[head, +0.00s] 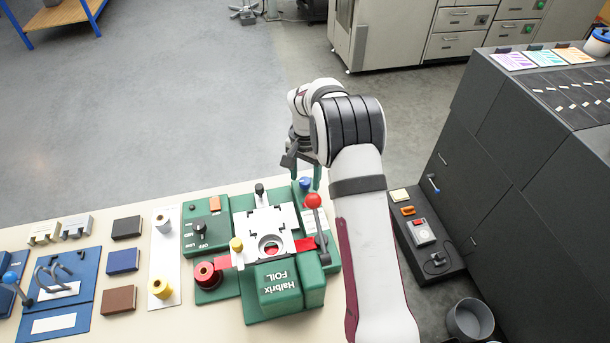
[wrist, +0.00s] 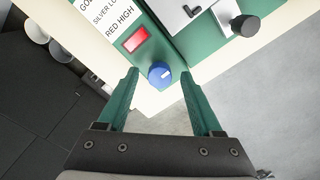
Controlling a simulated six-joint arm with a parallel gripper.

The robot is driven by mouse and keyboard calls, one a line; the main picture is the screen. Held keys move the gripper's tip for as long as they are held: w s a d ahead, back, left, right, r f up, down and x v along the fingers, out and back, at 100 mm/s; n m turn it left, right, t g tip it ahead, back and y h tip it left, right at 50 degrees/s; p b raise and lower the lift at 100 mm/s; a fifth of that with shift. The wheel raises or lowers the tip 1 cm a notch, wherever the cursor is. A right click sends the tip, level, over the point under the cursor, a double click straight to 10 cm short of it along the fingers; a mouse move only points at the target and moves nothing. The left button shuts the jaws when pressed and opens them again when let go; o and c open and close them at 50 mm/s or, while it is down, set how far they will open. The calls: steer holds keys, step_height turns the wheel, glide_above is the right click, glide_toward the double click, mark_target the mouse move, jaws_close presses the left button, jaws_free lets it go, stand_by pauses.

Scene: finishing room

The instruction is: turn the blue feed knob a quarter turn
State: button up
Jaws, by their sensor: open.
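The blue feed knob (wrist: 159,73) is on a green panel of the foil machine, with a white pointer line on its top. In the head view the blue knob (head: 305,183) shows at the machine's back right corner. My gripper (wrist: 162,82) is open, with one green finger on each side of the knob in the wrist view. The fingers look apart from the knob, and I cannot tell how high above it they are. In the head view my gripper (head: 303,172) hangs just by the knob, partly hidden by my arm.
A red rocker switch (wrist: 135,39) and a printed label sit beside the knob. A black knob (wrist: 244,25) is at the far corner. Open floor (head: 220,110) lies behind the table.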

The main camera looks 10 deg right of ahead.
mark_target(305, 180)
step_height(305, 180, up, 16)
stand_by(0.3)
steer(key=shift+f, duration=0.1)
steer(key=s+a+r+n, duration=0.1)
steer(key=s+r, duration=0.2)
steer(key=s, duration=0.3)
steer(key=s+a+r, duration=0.2)
steer(key=s, duration=0.3)
steer(key=s+a+f+n+y, duration=0.1)
steer(key=s+a+f, duration=0.1)
steer(key=s, duration=1)
steer(key=s+a+f+n, duration=0.1)
steer(key=s+a+f, duration=0.1)
steer(key=s, duration=1.1)
steer(key=shift+s+f+y, duration=0.25)
steer(key=shift+f+y, duration=0.15)
steer(key=shift+f, duration=0.15)
